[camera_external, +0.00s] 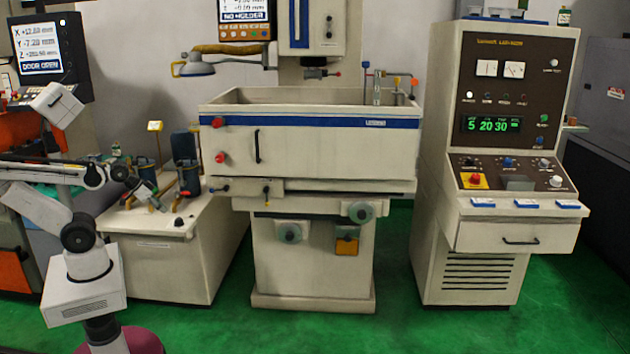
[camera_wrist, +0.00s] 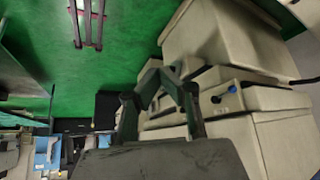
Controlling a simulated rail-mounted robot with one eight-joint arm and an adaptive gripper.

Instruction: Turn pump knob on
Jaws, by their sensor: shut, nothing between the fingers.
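In the external view a low beige cabinet (camera_external: 160,270) stands left of the machine. A small black knob (camera_external: 178,222), likely the pump knob, sits on its top near the front edge. My gripper (camera_external: 158,206) is above the cabinet top, a little to the left of the knob and apparently apart from it. In the wrist view my gripper (camera_wrist: 160,70) has its dark fingers drawn together with nothing between them. Beige boxes lie beyond it; one carries a blue knob (camera_wrist: 232,87) and a small dark one (camera_wrist: 215,99). I cannot tell whether either is the pump knob.
Dark cylindrical pump units (camera_external: 188,178) stand on the cabinet behind my gripper. The machine tank (camera_external: 320,155) is to the right, and a control cabinet (camera_external: 490,170) stands farther right. Green floor (camera_external: 240,325) is clear in front.

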